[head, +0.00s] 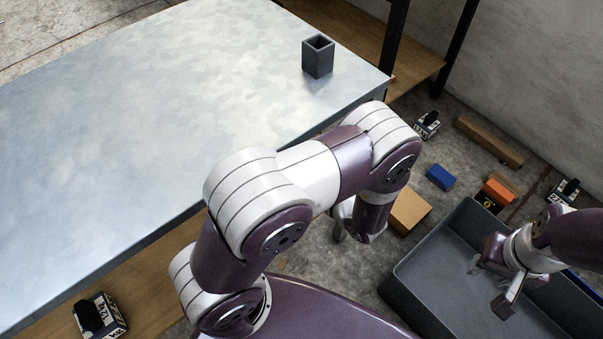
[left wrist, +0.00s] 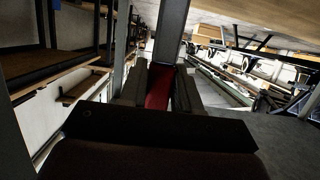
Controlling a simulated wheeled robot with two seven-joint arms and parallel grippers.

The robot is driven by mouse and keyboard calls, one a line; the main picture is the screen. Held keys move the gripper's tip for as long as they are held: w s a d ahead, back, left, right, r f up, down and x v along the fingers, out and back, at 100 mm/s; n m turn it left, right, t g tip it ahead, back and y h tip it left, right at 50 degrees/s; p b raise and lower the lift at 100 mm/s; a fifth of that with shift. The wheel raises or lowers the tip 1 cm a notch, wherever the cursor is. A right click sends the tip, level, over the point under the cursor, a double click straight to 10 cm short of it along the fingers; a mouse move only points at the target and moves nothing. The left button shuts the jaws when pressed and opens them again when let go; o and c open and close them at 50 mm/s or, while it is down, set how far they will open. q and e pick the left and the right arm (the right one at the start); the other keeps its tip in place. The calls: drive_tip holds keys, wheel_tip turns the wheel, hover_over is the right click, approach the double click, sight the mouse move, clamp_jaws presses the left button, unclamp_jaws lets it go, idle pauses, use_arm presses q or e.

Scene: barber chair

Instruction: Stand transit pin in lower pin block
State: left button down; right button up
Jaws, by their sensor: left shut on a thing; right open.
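A dark grey square block with an open hollow top, which looks like the lower pin block (head: 318,62), stands upright near the far right corner of the table. Nothing shows standing in it. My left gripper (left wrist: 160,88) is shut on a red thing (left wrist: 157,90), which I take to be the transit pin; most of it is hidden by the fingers. In the head view my left gripper is mostly hidden behind my own arm, beside the table's right edge and well away from the block. My right gripper (head: 489,287) is open and empty above the grey bin.
The pale metal table (head: 130,120) is clear apart from the block. The grey bin (head: 425,275) stands on the floor at right. A cardboard box (head: 409,211), a blue box (head: 440,177) and an orange box (head: 498,191) lie near it. Dark posts rise behind the table.

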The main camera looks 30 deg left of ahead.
use_arm(q)
drive_tip(key=shift+p, duration=0.35)
idle(0.6)
drive_tip(key=shift+p, duration=0.3)
drive_tip(key=shift+f, duration=0.15)
drive_tip(key=shift+f+b, duration=0.3)
drive_tip(key=shift+b, duration=0.05)
drive_tip(key=shift+f+b, duration=1.65)
drive_tip(key=shift+f, duration=1.05)
drive_tip(key=c, duration=0.7)
unclamp_jaws()
